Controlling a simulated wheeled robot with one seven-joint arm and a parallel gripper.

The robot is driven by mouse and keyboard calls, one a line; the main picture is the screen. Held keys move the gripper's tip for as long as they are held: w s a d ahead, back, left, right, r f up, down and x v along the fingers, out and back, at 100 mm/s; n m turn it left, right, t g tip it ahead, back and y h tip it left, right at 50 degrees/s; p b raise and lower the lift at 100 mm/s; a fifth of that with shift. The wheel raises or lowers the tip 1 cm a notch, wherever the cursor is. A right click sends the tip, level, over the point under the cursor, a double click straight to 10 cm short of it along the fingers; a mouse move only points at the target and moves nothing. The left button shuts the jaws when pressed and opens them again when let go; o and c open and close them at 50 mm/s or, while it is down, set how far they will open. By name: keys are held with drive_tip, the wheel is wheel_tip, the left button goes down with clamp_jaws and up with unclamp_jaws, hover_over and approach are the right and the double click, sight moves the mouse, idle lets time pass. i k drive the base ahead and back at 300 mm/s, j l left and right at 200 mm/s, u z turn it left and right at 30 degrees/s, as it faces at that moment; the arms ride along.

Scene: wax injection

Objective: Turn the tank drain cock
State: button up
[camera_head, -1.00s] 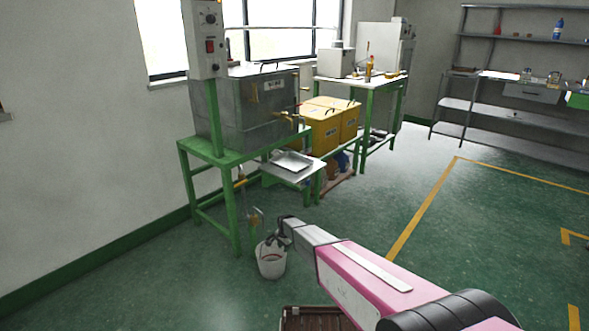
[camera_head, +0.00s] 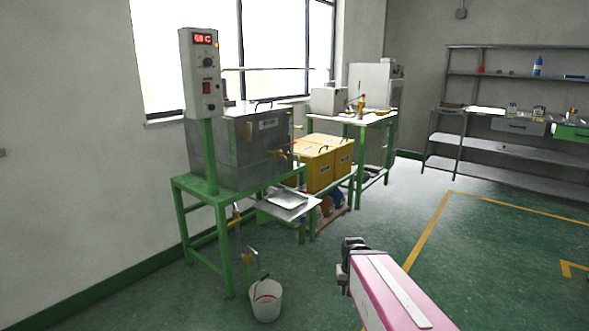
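The grey metal tank (camera_head: 222,150) stands on a green frame (camera_head: 185,217) at the left. A thin drain pipe (camera_head: 238,222) runs down below it to a small brass-coloured fitting (camera_head: 249,257) above a white bucket (camera_head: 266,302). Brass-coloured taps (camera_head: 277,153) also show on the tank's right side. I cannot tell for sure which of these is the drain cock. My gripper (camera_head: 347,262) is right of the bucket and pipe, apart from both. Its fingers are dark and small, and whether they are open is unclear.
A control box (camera_head: 201,75) with a lit red display stands on a post by the tank. A small shelf with a metal tray (camera_head: 287,200) juts out at the right of the stand. Yellow boxes (camera_head: 313,170) stand behind. The floor at the right is clear.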

sight(238, 218)
drive_tip(key=i+j, duration=0.15)
drive_tip(key=j, duration=0.25)
drive_tip(key=i+j, duration=0.15)
drive_tip(key=j, duration=0.3)
drive_tip(key=i+j+z, duration=0.1)
drive_tip(key=j, duration=0.3)
drive_tip(key=i+j, duration=0.2)
drive_tip(key=j, duration=0.25)
drive_tip(key=i+j, duration=0.1)
drive_tip(key=j, duration=0.35)
drive_tip(key=i+j+z, duration=0.1)
drive_tip(key=j, duration=0.3)
drive_tip(key=i+j, duration=0.15)
drive_tip(key=j, duration=0.3)
drive_tip(key=i+j+z, duration=0.1)
drive_tip(key=j, duration=0.35)
drive_tip(key=j+z, duration=0.35)
drive_tip(key=j, duration=0.8)
drive_tip(key=j+z, duration=0.2)
drive_tip(key=j, duration=0.2)
drive_tip(key=k+z, duration=0.1)
drive_tip(key=z, duration=0.35)
drive_tip(key=k+z, duration=0.1)
drive_tip(key=z, duration=0.4)
drive_tip(key=k, duration=0.7)
drive_tip(key=i+l, duration=0.15)
drive_tip(key=i, duration=0.35)
